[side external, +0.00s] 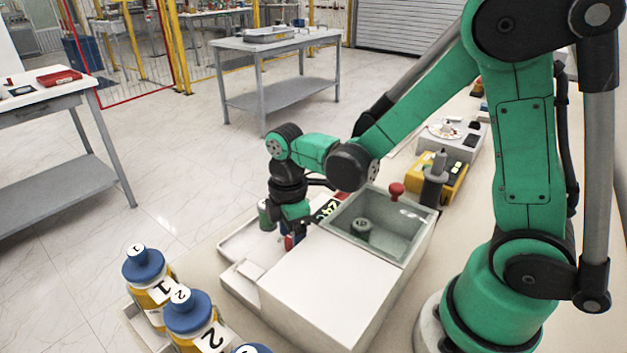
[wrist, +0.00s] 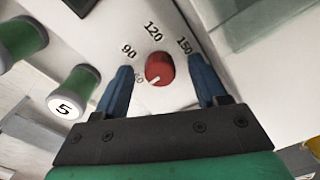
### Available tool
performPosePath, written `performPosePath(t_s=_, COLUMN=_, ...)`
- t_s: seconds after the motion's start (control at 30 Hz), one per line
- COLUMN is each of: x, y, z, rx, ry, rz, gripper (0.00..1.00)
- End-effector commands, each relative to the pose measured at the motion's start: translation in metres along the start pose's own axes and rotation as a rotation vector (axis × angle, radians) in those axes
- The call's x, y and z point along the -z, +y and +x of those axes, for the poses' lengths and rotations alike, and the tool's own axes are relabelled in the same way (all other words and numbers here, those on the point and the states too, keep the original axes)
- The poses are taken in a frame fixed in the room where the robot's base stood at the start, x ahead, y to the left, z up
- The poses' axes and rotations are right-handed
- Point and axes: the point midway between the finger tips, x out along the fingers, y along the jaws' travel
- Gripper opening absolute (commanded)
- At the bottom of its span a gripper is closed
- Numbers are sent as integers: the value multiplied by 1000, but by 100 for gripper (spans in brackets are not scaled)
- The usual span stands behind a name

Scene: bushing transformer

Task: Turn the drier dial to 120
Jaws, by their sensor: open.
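The red drier dial (wrist: 160,68) sits on a white panel in the wrist view. Its scale reads 60, 90, 120 (wrist: 153,31) and 150 around it. The white mark on the dial is at its lower left edge, near the faint 60. My gripper (wrist: 160,63) is open, with one blue finger on each side of the dial and a visible gap on both sides.
The machine has an open grey basin (side external: 385,222) with a red knob (side external: 396,190) at its rim. Blue-capped numbered bottles (side external: 150,275) stand at lower left. A yellow device (side external: 440,180) stands behind the basin.

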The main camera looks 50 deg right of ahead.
Motion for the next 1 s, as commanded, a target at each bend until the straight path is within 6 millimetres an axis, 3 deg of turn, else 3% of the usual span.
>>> performPosePath(t_s=0.1, x=0, y=0, z=0, rx=0, ry=0, rz=0, gripper=62)
performPosePath(t_s=0.3, x=0, y=0, z=0, rx=0, ry=0, rz=0, gripper=5)
performPosePath(t_s=0.33, x=0, y=0, z=0, rx=0, ry=0, rz=0, gripper=0)
performPosePath(t_s=0.67, x=0, y=0, z=0, rx=1, ry=1, rz=30, gripper=0)
performPosePath(t_s=1.0, x=0, y=0, z=0, rx=1, ry=7, rz=234, gripper=0)
